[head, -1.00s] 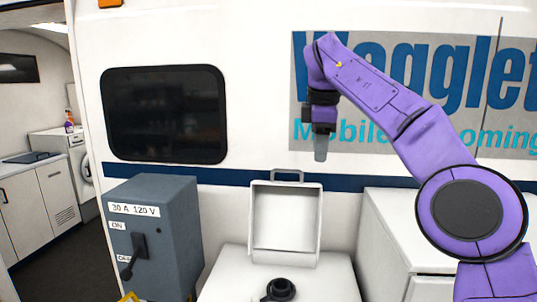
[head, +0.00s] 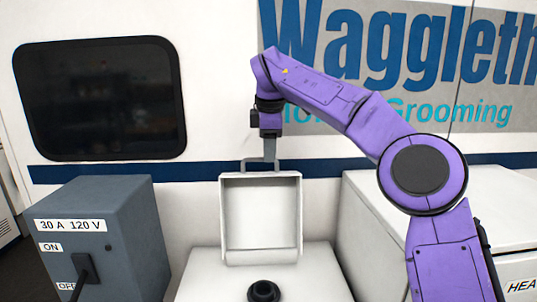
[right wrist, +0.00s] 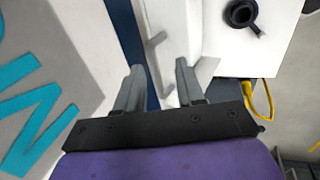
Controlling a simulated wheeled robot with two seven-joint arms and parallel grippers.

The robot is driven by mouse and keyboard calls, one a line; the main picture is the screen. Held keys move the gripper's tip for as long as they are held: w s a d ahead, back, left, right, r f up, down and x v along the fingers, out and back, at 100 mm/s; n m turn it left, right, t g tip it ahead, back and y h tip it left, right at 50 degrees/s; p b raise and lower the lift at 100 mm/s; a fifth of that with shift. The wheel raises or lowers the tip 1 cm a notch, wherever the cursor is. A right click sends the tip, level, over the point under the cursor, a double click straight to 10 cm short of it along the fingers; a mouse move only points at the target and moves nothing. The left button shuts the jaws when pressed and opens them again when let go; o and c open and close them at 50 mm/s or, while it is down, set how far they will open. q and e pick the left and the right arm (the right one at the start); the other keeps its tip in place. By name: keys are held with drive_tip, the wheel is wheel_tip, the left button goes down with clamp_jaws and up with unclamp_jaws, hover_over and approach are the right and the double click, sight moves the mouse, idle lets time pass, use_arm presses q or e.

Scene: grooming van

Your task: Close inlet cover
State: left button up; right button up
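The inlet cover (head: 261,215) is a white, shallow box-like lid standing open and upright against the van wall, with a grey handle (head: 247,163) on its top edge. The black round inlet (head: 263,291) sits on the white surface in front of it and also shows in the right wrist view (right wrist: 242,14). My right gripper (head: 270,160) points down at the handle in the head view. In the right wrist view its two fingers (right wrist: 160,66) are apart with nothing clasped, and the handle (right wrist: 155,48) lies just beyond their tips. I cannot tell whether they touch. My left gripper is out of view.
A grey switch box (head: 105,235) labelled 30 A 120 V stands at the left. A white cabinet (head: 375,235) stands at the right behind my right arm. A yellow cable (right wrist: 263,98) hangs at the right of the right wrist view. A dark window (head: 98,98) is in the wall.

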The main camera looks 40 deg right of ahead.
drive_tip(key=w+f, duration=0.2)
drive_tip(key=w, duration=0.1)
drive_tip(key=shift+w+f, duration=0.1)
drive_tip(key=shift+f, duration=0.05)
drive_tip(key=shift+s+r, duration=0.4)
drive_tip(key=shift+s, duration=0.45)
drive_tip(key=c, duration=0.4)
drive_tip(key=shift+s, duration=0.15)
clamp_jaws()
drive_tip(key=shift+w+f, duration=0.2)
drive_tip(key=shift+w, duration=0.1)
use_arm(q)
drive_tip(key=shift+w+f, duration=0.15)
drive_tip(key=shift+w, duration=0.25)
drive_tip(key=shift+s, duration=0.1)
use_arm(e)
drive_tip(key=shift+s+a+f, duration=0.1)
drive_tip(key=shift+s+a, duration=0.05)
drive_tip(key=shift+s, duration=0.05)
